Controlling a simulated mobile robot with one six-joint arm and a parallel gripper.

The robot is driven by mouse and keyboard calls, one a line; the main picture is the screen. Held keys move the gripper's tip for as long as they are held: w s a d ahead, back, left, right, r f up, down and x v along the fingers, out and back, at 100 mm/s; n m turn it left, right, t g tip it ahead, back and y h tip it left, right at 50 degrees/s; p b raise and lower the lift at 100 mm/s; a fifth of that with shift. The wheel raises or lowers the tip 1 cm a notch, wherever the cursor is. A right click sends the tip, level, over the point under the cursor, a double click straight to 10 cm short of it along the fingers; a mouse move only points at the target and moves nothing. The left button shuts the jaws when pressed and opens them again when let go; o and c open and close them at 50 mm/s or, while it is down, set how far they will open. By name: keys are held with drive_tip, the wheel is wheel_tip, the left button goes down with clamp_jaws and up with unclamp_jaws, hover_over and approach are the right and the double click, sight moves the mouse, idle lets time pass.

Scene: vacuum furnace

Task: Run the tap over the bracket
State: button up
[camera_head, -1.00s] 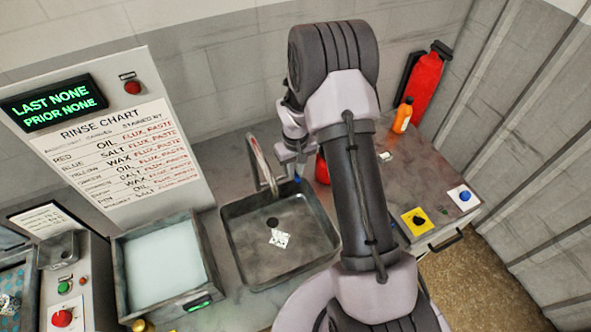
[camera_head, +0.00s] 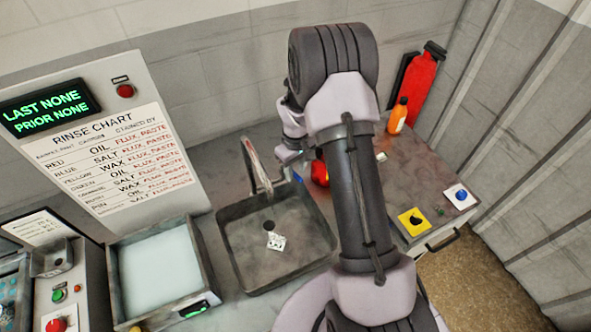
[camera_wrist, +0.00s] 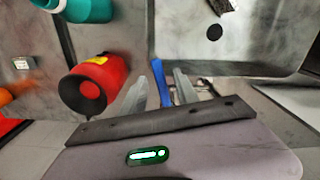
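The bracket, a small pale metal piece (camera_head: 276,241), lies on the sink floor beside the dark drain hole; its edge shows at the top of the wrist view (camera_wrist: 222,4). The tap (camera_head: 258,172) arches over the sink's back edge, and I see no water from it. A blue lever-like strip (camera_wrist: 160,82) stands by the sink's corner; a bit of blue shows in the head view (camera_head: 298,177). My gripper (camera_wrist: 160,76) is open, with a finger on each side of the blue strip and gaps showing. In the head view my arm mostly hides it.
The sink (camera_head: 228,240) has raised rims. A red container (camera_wrist: 98,85) stands close beside my gripper, with a teal one (camera_wrist: 88,8) farther off. An orange bottle (camera_head: 398,116) and red extinguisher (camera_head: 425,80) stand at the back right. A liquid-filled tray (camera_head: 160,272) is left of the sink.

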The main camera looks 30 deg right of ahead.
sight(295, 175)
drive_tip(key=shift+r, duration=0.1)
wheel_tip(295, 175, up, 17)
drive_tip(key=p, duration=0.1)
drive_tip(key=shift+p, duration=0.35)
drive_tip(key=shift+r, duration=0.1)
idle(0.4)
